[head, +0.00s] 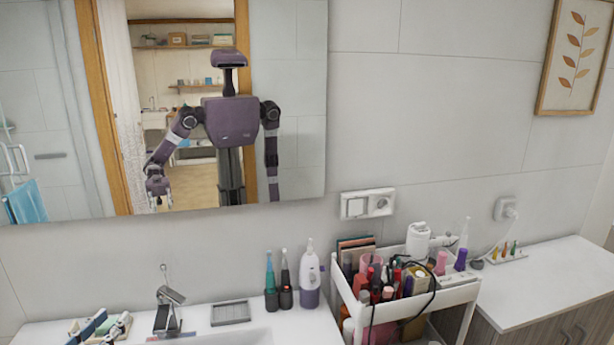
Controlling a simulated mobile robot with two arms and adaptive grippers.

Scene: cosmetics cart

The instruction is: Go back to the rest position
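My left gripper (102,324) shows at the bottom left edge of the head view, in front of the white washbasin counter. Its two blue-grey and pale fingers stand a little apart and I see nothing held between them. The same gripper and its bent arm are reflected in the wall mirror (290,130). My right arm shows only as a reflection, hanging straight down; its gripper is out of sight.
A white cart (465,293) packed with cosmetics stands right of the basin. Two toothbrushes (286,270) and a white-purple bottle (309,272) stand at the counter's right end. A tap (167,310) and grey soap dish (230,312) are left of them. A cabinet (560,280) is far right.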

